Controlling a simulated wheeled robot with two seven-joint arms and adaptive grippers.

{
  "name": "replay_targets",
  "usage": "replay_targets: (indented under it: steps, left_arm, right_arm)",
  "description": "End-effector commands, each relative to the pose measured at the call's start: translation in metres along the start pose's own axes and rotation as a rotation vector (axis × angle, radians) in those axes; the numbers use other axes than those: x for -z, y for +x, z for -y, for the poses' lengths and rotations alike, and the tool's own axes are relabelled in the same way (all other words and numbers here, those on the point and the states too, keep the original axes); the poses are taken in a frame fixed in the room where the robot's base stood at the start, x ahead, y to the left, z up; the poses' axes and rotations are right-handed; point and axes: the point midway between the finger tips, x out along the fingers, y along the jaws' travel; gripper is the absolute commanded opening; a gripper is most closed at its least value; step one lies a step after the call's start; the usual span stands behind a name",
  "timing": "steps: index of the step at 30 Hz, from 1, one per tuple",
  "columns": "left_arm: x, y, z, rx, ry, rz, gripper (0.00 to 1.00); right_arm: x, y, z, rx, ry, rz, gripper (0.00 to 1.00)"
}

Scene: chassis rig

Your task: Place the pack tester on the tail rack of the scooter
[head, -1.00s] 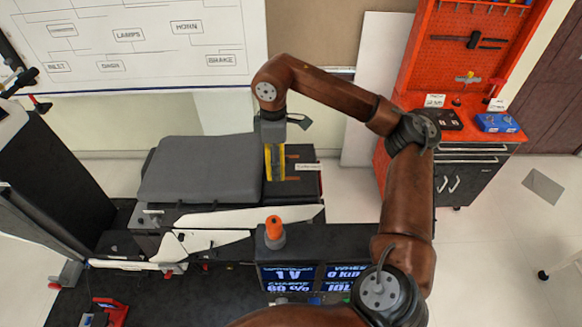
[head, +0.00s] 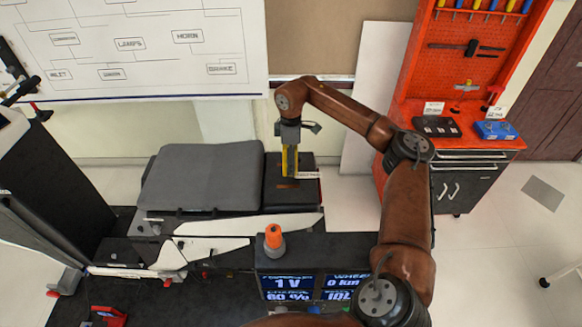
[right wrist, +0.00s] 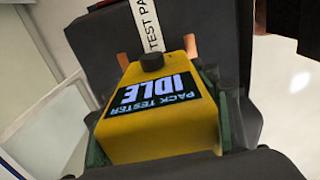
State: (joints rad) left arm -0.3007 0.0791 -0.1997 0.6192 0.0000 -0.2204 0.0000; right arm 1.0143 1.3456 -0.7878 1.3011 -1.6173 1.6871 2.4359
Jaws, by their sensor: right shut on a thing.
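The yellow pack tester (right wrist: 160,115), with a black knob and a screen reading IDLE, is held by my right gripper (head: 290,150). The tester also shows as a narrow yellow shape in the head view (head: 290,164). The gripper fingers are shut on its two sides. The tester is over the black tail rack (head: 305,196) behind the scooter's grey seat (head: 203,177). The rack has orange-brown strips and a white label (right wrist: 150,22). I cannot tell whether the tester touches the rack. My left gripper is not in view.
A red workbench (head: 520,143) with a black box (head: 436,126) and a blue box (head: 495,130) stands at right. An orange-topped knob (head: 273,237) and display screens (head: 290,284) are nearer me. A whiteboard (head: 150,60) is behind the scooter.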

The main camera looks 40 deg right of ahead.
Motion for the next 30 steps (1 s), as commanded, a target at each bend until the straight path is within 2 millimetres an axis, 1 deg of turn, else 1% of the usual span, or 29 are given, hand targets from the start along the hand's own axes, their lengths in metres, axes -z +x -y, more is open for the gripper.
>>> replay_targets:
  steps: [1,3,6,8,14,15,23,30]
  left_arm:
    - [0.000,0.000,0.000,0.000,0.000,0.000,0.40]
    - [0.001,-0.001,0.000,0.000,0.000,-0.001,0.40]
    - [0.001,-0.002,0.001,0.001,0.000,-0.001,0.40]
    - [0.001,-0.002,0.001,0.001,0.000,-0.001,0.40]
    - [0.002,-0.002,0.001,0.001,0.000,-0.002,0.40]
    - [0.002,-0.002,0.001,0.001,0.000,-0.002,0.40]
    - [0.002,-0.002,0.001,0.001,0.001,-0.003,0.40]
    - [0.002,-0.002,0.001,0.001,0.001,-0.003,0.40]
  right_arm:
    - [-0.002,0.006,-0.003,0.002,0.003,0.002,0.24]
    - [-0.002,0.018,-0.002,0.004,0.001,0.003,0.24]
    - [-0.002,0.031,-0.002,0.002,0.001,0.003,0.24]
    - [-0.001,0.034,-0.002,0.001,0.001,0.001,0.24]
    - [-0.001,0.034,-0.002,0.001,0.001,0.001,0.24]
    - [-0.001,0.034,-0.002,0.001,0.001,0.002,0.58]
    - [-0.001,0.034,-0.002,0.001,0.001,0.002,0.76]
    - [-0.001,0.034,-0.002,0.001,0.001,0.002,0.76]
